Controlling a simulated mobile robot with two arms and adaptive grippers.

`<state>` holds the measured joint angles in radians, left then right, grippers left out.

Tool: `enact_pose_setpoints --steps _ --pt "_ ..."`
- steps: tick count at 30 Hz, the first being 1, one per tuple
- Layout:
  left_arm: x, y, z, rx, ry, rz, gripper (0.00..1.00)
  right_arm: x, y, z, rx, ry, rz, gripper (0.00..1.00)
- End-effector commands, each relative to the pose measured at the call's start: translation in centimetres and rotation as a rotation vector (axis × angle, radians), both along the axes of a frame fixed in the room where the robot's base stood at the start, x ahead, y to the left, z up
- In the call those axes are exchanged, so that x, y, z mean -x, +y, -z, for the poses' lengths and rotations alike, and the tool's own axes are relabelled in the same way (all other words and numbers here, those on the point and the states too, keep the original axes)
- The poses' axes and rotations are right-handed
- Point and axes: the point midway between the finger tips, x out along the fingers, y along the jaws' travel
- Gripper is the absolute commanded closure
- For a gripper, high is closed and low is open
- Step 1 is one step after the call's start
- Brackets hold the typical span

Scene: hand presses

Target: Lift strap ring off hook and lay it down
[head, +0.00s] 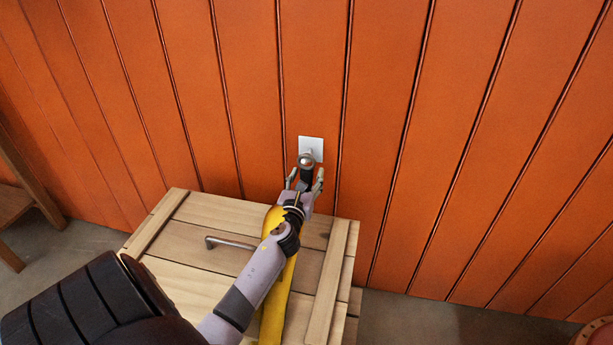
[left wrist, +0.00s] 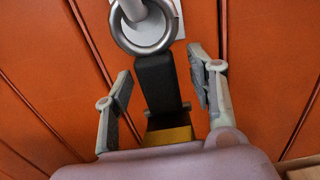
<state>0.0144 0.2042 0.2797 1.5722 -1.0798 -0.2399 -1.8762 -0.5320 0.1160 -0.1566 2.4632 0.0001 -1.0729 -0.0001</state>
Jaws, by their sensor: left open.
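A metal strap ring (left wrist: 119,35) hangs on a light hook (left wrist: 136,8) in the left wrist view. The hook's white plate (head: 312,145) is fixed to the orange wall. A black strap piece (left wrist: 157,84) hangs from the ring, with a yellow strap (head: 274,300) below it running down over the wooden chest. The ring (head: 306,159) also shows small in the head view. My left gripper (head: 305,178) is open just below the ring, with its fingers on either side of the black piece, apart from it. My right gripper is not in view.
A wooden chest (head: 187,239) with a metal handle (head: 230,243) stands below the hook against the plank wall (head: 420,130). A wooden piece of furniture (head: 30,185) is at the far left. A reddish round object (head: 597,335) shows at the lower right corner.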

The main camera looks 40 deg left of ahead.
Motion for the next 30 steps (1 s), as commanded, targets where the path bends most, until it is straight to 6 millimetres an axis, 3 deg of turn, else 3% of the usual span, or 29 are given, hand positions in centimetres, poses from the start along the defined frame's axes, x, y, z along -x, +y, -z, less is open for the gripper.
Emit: enact_pose_setpoints --steps 4,26,30 --pt "0.04 -0.02 -0.01 -0.001 0.000 0.000 0.50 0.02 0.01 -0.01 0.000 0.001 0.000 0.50" --pt "0.06 -0.03 0.01 -0.001 0.000 0.000 0.98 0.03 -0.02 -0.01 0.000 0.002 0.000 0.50" --pt "0.05 -0.04 -0.06 -0.001 0.000 0.000 1.00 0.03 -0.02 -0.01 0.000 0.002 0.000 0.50"
